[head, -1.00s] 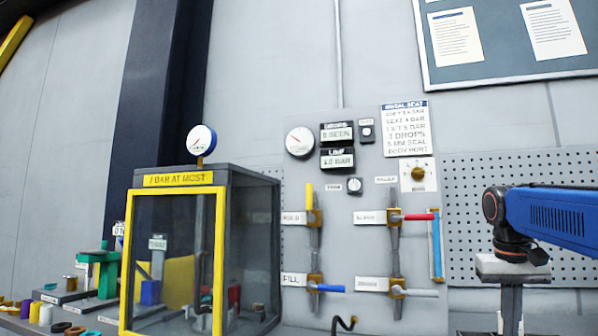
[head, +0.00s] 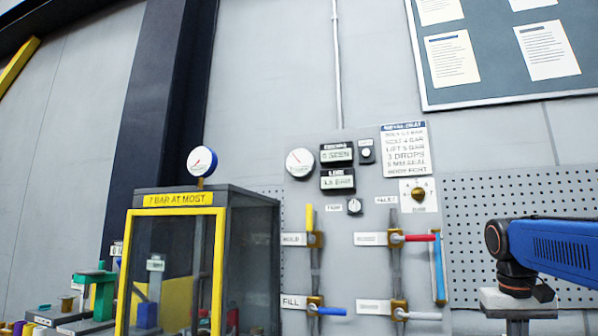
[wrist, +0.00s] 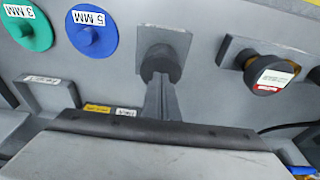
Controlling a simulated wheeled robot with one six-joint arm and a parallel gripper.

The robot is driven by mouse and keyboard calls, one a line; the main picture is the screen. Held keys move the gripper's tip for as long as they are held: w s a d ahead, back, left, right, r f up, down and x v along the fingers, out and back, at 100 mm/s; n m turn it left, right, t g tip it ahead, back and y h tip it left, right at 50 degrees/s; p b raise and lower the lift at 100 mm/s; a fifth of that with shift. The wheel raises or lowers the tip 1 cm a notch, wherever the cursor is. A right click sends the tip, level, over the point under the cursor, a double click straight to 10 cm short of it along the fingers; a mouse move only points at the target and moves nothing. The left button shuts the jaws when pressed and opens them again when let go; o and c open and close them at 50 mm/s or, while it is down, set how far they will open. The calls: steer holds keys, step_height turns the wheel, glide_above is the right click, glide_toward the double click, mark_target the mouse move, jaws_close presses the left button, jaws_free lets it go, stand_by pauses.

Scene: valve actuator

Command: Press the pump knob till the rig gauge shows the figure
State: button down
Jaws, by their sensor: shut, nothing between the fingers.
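In the wrist view my gripper (wrist: 160,98) is shut and empty. Its fingertips are at or right in front of a dark round knob (wrist: 160,62) on a square grey plate; I cannot tell whether they touch, and no readable label shows whether this is the pump knob. In the head view a round gauge (head: 300,163) is on the wall panel, beside a dark display (head: 338,179) that seems to read about 4.8 BAR. Another gauge (head: 201,162) stands on the cage. A small dial (head: 354,206) sits below the displays. My gripper is out of the head view.
In the wrist view a green 3 MM disc (wrist: 28,30) and a blue 5 MM disc (wrist: 92,32) are left of the knob. A black knob with a red-white label (wrist: 270,78) is to the right. The yellow-framed cage (head: 172,199) stands left of valve handles.

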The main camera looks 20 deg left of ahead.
steer(key=shift+f, duration=0.45)
steer(key=shift+w+v, duration=0.2)
steer(key=shift+v, duration=0.8)
steer(key=shift+w+v, duration=0.2)
steer(key=shift+v, duration=0.75)
steer(key=shift+w+v, duration=0.2)
steer(key=shift+v, duration=0.8)
steer(key=shift+r, duration=0.15)
steer(key=shift+w+v, duration=0.25)
steer(key=shift+v, duration=0.95)
steer(key=shift+w+v, duration=0.25)
steer(key=shift+v, duration=0.95)
steer(key=s+d+f+t, duration=0.1)
steer(key=s+d+f, duration=0.1)
steer(key=s+f, duration=1.5)
steer(key=s+d+f+t, duration=0.1)
steer(key=s+d+f, duration=0.2)
steer(key=s+f, duration=1.4)
steer(key=shift+s+f, duration=0.2)
steer(key=shift+f, duration=0.7)
